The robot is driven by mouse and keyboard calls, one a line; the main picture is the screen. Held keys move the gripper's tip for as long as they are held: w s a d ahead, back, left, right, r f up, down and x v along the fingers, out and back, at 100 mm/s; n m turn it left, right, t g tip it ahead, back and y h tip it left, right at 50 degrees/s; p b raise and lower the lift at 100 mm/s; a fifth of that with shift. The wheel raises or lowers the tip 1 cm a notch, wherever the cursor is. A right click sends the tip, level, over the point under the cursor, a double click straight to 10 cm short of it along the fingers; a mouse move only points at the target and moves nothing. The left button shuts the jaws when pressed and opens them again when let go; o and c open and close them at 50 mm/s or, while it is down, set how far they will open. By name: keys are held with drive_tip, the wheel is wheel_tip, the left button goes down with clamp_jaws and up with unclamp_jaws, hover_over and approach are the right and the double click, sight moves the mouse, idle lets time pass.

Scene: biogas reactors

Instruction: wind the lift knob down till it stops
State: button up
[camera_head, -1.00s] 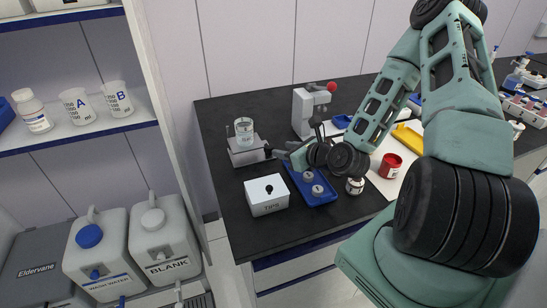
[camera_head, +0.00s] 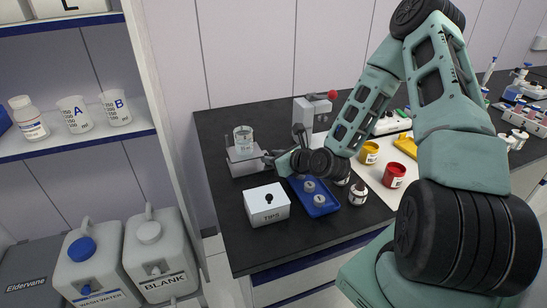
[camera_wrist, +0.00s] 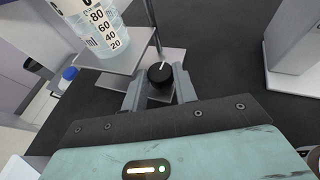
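The lift knob (camera_wrist: 160,74) is a black round knob with a white mark, on a rod side of the grey lift stand (camera_head: 248,168). In the wrist view it sits between the two grey fingers of my gripper (camera_wrist: 160,90). The fingers are apart, one on each side of the knob, and I see no clear contact. The lift's plate (camera_wrist: 112,58) carries a clear graduated beaker (camera_wrist: 98,28), which also shows in the head view (camera_head: 243,139). In the head view my gripper (camera_head: 273,158) points left at the lift, and the knob is hard to make out there.
A white TIPS box (camera_head: 267,206) and a blue tray (camera_head: 315,197) with small weights stand in front of my gripper. A grey-white device with a red knob (camera_head: 312,115) stands behind. Red (camera_head: 393,175) and yellow (camera_head: 369,152) jars are to the right. A shelf unit (camera_head: 160,130) is at left.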

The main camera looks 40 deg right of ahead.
drive_tip(key=shift+d+r+n+y+p, duration=0.2)
drive_tip(key=shift+n+y+p, duration=0.6)
drive_tip(key=shift+y+p, duration=0.15)
drive_tip(key=shift+w+f+n+g+y+p, duration=0.1)
drive_tip(key=shift+n+g+y+p, duration=0.3)
drive_tip(key=shift+n+y+p, duration=0.4)
drive_tip(key=o, duration=0.7)
drive_tip(key=shift+d, duration=0.1)
drive_tip(key=v, duration=1.6)
drive_tip(key=shift+d+p, duration=0.15)
drive_tip(key=shift+p, duration=0.25)
drive_tip(key=shift+s+d+r, duration=0.15)
drive_tip(key=shift+s+r, duration=0.1)
drive_tip(key=shift+s, duration=0.3)
